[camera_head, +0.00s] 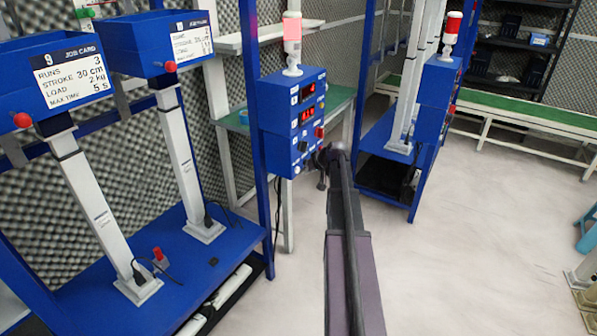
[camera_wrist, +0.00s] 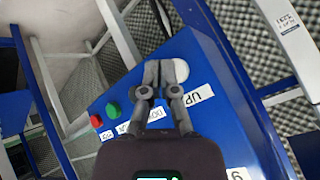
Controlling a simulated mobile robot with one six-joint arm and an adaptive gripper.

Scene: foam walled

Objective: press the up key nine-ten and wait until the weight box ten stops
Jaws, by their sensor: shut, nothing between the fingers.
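The blue control box (camera_head: 292,120) stands on a post in the head view, with red lit displays on its front. In the wrist view its panel (camera_wrist: 215,125) carries a white round key (camera_wrist: 181,71) near the UP label (camera_wrist: 199,95). My gripper (camera_wrist: 160,72) is shut and empty, its tips beside the white key; I cannot tell if they touch it. In the head view my gripper (camera_head: 325,160) is at the box's lower right. Box nine (camera_head: 40,85) is at the left; the blue box beside it (camera_head: 140,50), probably ten, is raised on a white column.
Green (camera_wrist: 112,110) and red (camera_wrist: 97,121) buttons sit left on the panel. A signal tower (camera_head: 292,40) stands on the control box. A second rig (camera_head: 432,100) stands to the right.

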